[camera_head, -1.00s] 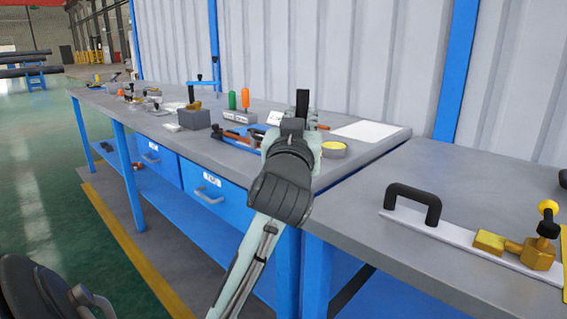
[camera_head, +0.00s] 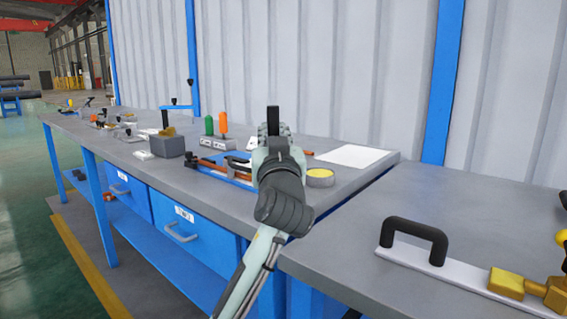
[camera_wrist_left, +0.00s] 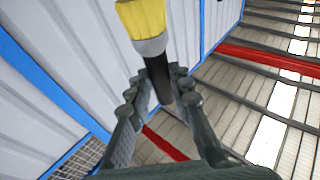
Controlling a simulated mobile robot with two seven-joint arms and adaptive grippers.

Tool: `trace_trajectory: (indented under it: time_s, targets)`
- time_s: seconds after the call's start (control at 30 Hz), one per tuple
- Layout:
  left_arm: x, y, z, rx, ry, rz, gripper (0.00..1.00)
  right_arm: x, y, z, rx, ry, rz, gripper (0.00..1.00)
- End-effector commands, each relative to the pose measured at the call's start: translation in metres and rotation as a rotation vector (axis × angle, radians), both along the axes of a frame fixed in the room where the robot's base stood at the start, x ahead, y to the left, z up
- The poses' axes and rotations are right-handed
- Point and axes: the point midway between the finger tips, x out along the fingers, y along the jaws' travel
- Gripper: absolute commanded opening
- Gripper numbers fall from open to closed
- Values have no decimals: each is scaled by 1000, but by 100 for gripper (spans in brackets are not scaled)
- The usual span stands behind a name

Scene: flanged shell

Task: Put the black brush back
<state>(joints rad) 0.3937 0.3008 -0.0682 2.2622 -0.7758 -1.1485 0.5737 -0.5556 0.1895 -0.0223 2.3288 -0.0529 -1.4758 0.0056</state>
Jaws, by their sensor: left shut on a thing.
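My left gripper (camera_head: 272,135) is raised in front of the far workbench in the head view. In the left wrist view, the gripper (camera_wrist_left: 155,95) is shut on the black brush (camera_wrist_left: 158,75), with the black handle between its fingers. The brush has a grey collar and yellow bristles, which reach the top edge of that view. In the head view, a dark upright part of the brush (camera_head: 273,117) shows above the fingers, and the gripper hides the rest. My right gripper is not in view.
The far bench carries a grey box (camera_head: 165,147), a blue tray (camera_head: 232,173) with tools, orange and green handles (camera_head: 223,122), a yellow-topped round tin (camera_head: 320,177) and a white sheet (camera_head: 352,157). On the near bench lies a plate with a black handle (camera_head: 414,236).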

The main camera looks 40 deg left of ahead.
Motion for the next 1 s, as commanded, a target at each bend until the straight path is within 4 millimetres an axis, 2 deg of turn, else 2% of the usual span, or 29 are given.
trace_trajectory:
  time_s: [0.03, 0.17, 0.27, 0.5, 0.77, 1.0]
  targets:
    - [8, -4, -5, 2, 1, 0, 0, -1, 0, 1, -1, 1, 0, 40]
    - [19, -9, -13, -1, -1, 0, 0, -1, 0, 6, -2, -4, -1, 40]
    - [22, -10, -19, 2, 0, 1, 0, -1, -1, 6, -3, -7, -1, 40]
    - [22, -10, -52, 2, 2, 1, 0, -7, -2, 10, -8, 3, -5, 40]
    - [21, -10, -54, 0, -2, 1, 0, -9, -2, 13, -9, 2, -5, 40]
    - [21, -10, -57, 0, -2, 1, 0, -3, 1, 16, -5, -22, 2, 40]
